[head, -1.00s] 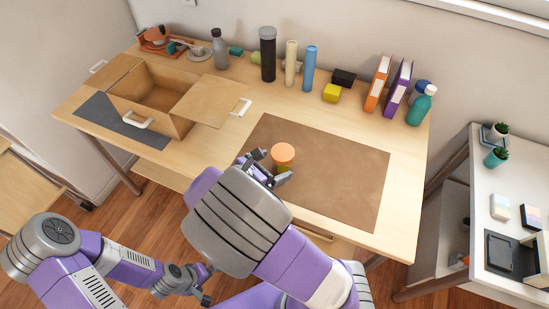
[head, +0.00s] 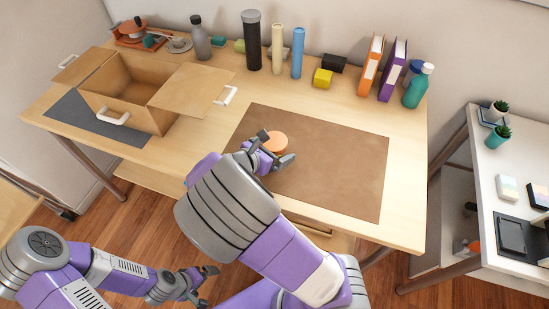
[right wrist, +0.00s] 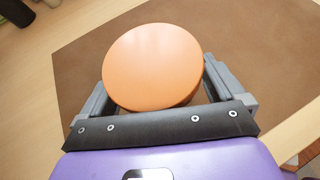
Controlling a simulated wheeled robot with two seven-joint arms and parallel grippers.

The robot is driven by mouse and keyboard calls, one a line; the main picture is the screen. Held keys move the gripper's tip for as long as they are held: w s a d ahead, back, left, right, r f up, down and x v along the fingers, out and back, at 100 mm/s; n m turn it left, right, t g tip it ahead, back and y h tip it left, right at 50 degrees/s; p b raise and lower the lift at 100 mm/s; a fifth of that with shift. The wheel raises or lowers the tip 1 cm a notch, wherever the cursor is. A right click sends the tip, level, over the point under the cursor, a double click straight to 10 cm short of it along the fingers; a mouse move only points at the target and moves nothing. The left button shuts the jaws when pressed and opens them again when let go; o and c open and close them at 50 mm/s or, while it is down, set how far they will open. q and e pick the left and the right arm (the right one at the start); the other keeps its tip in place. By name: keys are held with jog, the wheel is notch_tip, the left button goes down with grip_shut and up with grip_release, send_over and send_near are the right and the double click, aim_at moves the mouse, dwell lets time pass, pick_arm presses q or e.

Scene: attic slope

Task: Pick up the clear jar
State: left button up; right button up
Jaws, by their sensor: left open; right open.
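The jar shows mostly as its round orange lid (head: 275,142), standing on the brown mat (head: 340,165). Its body is largely hidden below the lid and behind my right gripper. My right gripper (head: 276,149) is open, with one finger on each side of the jar. In the right wrist view the orange lid (right wrist: 153,66) lies between the two open fingers (right wrist: 160,88); I cannot tell whether they touch the jar. My left gripper (head: 205,285) is open and empty, low in front of the table.
An open cardboard box (head: 155,117) stands on the left of the table (head: 215,137). A grey bottle (head: 200,38), a dark cylinder (head: 252,45), binders (head: 392,70) and a teal bottle (head: 419,86) line the back. The mat right of the jar is clear.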

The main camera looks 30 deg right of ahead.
jog(key=shift+c, duration=0.3)
jog(key=c, duration=1)
jog(key=shift+c, duration=0.2)
